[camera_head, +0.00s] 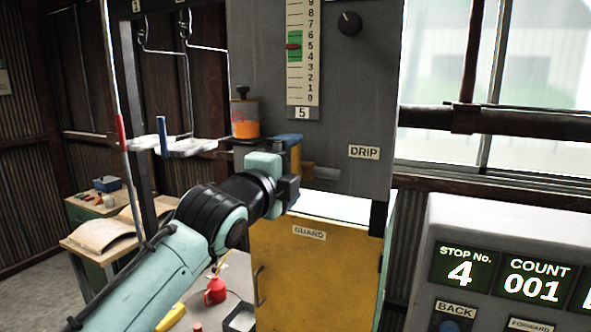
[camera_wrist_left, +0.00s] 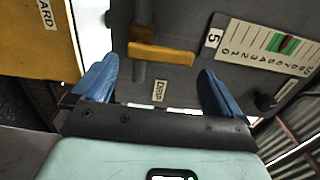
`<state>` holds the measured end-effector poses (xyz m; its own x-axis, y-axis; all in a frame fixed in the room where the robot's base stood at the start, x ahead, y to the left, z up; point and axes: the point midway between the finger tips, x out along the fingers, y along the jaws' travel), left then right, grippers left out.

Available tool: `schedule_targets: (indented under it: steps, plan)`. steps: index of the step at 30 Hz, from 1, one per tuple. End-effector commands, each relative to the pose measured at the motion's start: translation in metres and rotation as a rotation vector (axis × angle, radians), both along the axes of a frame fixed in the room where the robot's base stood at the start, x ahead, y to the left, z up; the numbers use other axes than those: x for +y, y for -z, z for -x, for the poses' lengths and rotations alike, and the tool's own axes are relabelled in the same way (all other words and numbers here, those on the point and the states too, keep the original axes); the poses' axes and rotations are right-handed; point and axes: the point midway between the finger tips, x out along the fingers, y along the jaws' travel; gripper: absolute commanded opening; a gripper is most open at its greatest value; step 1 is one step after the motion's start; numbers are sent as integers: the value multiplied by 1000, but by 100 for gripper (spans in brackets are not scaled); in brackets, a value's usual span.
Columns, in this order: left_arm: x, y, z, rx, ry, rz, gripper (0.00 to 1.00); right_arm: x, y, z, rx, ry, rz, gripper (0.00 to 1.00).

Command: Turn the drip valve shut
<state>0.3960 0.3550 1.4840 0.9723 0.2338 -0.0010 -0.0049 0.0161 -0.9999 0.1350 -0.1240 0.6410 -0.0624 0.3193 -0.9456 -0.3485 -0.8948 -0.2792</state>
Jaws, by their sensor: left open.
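The drip valve has an orange-yellow lever (camera_wrist_left: 162,53) set across a short grey pipe (camera_wrist_left: 139,72) in the left wrist view. In the head view the lever (camera_head: 295,160) stands roughly upright, partly hidden by my left gripper (camera_head: 288,146). The DRIP label (camera_head: 363,152) is to its right. In the left wrist view my left gripper (camera_wrist_left: 157,68) is open, its blue fingers spread to either side of the lever, which shows around and just past the fingertips. I cannot tell whether they touch it. My right gripper is out of view.
The yellow guard box (camera_head: 310,262) is just below the valve. An orange oil cup (camera_head: 245,122) stands left of it. The grey panel carries a gauge (camera_head: 303,50) and black knob (camera_head: 349,23). A control box (camera_head: 475,215) is at right, hanger hooks (camera_head: 185,147) at left.

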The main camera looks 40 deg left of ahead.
Motion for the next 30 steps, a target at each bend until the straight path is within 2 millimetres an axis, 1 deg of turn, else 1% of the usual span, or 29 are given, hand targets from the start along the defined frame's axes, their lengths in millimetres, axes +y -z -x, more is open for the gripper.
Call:
schedule_targets:
  steps: [1,3,9,12,15,20,30]
  plan:
    - [-3,3,13,-3,1,-2,100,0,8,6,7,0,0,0]
    - [-7,3,29,-3,1,-2,100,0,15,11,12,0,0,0]
    - [-18,3,72,-3,1,-2,100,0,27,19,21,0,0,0]
    - [-21,2,87,-2,2,-1,100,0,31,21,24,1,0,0]
    - [-24,2,98,0,2,-2,100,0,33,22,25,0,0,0]
    - [-26,1,105,0,2,-2,100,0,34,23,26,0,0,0]
    - [-26,1,105,0,1,-2,100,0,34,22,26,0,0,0]
